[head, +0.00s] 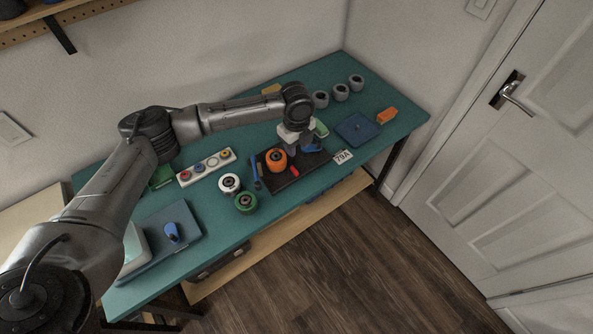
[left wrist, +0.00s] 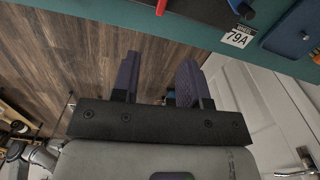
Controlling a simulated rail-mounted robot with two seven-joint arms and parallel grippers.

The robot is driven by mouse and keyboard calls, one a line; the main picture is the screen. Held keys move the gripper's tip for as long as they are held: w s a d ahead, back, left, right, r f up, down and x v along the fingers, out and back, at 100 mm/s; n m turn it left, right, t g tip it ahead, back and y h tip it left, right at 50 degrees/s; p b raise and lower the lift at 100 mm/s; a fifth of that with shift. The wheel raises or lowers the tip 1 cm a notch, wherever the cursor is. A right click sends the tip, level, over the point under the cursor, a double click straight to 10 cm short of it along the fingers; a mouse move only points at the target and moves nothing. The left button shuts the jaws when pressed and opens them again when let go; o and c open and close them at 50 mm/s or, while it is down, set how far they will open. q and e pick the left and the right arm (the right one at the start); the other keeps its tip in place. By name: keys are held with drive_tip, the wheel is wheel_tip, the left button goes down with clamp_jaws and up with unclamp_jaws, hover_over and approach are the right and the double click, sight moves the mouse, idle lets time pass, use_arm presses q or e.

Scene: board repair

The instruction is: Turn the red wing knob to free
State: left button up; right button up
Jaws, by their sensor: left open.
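The red wing knob (head: 295,170) shows as a small red piece on the dark board (head: 283,185), just right of the orange spool. A red edge (left wrist: 161,7), probably the same knob, shows at the top of the left wrist view. My left gripper (head: 293,150) hangs over the right part of the board, behind the knob and apart from it. In the left wrist view its two fingers (left wrist: 160,78) stand apart with nothing between them. The knob's exact angle is too small to tell. My right gripper is not in view.
The orange spool (head: 276,162) stands beside the knob. A 79A label (head: 343,157), a blue tray (head: 358,129) and an orange block (head: 387,115) lie to the right. The teal table's (head: 225,235) front edge is close.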

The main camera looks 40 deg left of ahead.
sight(296, 172)
use_arm(q)
drive_tip(key=shift+m, duration=0.5)
wheel_tip(296, 172, down, 14)
drive_tip(key=shift+r+b, duration=0.1)
drive_tip(key=shift+b, duration=0.6)
drive_tip(key=shift+c, duration=0.4)
clamp_jaws()
